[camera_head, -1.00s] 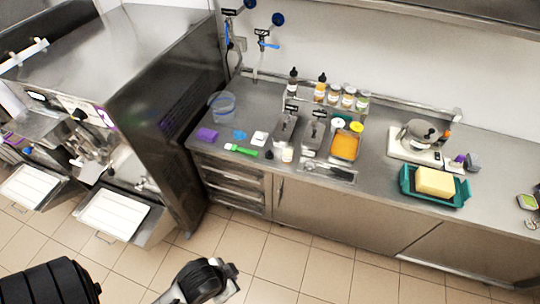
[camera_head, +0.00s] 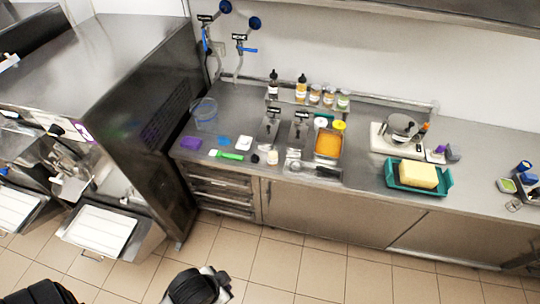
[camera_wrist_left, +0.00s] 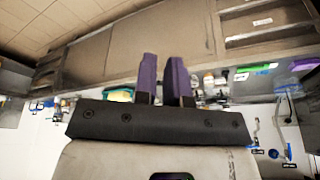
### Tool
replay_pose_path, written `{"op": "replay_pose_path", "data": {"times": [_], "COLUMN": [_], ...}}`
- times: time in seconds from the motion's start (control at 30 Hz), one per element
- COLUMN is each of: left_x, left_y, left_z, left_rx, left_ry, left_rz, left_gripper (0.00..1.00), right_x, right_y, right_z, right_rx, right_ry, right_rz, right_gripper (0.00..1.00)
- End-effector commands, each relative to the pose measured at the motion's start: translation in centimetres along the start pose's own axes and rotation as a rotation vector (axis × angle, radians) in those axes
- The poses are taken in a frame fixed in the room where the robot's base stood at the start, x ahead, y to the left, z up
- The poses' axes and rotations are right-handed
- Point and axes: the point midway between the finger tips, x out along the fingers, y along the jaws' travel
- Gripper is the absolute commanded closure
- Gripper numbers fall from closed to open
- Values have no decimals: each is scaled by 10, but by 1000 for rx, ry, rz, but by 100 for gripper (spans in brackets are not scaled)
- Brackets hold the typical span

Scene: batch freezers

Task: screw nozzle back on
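My left gripper (camera_wrist_left: 162,78) shows in the left wrist view with two purple fingers. The fingers stand a little apart and nothing is between them. It is clear of the counter items, which appear upside down beyond it. No nozzle can be picked out for certain. A small black piece (camera_head: 255,158) lies on the counter beside a green-handled tool (camera_head: 230,156); it is too small to identify. The batch freezer (camera_head: 130,90) stands at the left, its front parts (camera_head: 70,165) small and partly cut off.
The steel counter (camera_head: 370,186) runs along the wall. It holds a clear bucket (camera_head: 204,114), a purple cloth (camera_head: 190,143), an orange-filled pan (camera_head: 328,143), bottles (camera_head: 301,88), a scale (camera_head: 386,140) and a teal tray (camera_head: 447,184). The tiled floor (camera_head: 310,260) in front is open.

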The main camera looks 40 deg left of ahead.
Motion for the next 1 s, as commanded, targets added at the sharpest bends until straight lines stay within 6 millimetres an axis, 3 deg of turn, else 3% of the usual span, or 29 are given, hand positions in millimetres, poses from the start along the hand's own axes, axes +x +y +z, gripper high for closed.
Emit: {"op": "replay_pose_path", "data": {"times": [0.4, 0.67, 0.83, 1.0], "left_x": [0, 3, 20, 40], "left_y": [0, -1, -7, -34], "left_z": [0, -3, -28, -80], "left_rx": [0, 1, 5, 63], "left_ry": [0, 8, 82, 229], "left_rz": [0, -1, -17, -98], "left_gripper": [50, 50, 50, 50], "right_x": [0, 3, 25, 65], "right_y": [3, 3, 2, 0], "right_z": [1, 2, 8, 21], "right_rx": [-10, -10, -8, -5], "right_ry": [-2, -1, 0, 0], "right_rz": [8, 8, 6, 4], "right_gripper": [24, 24, 24, 24]}}
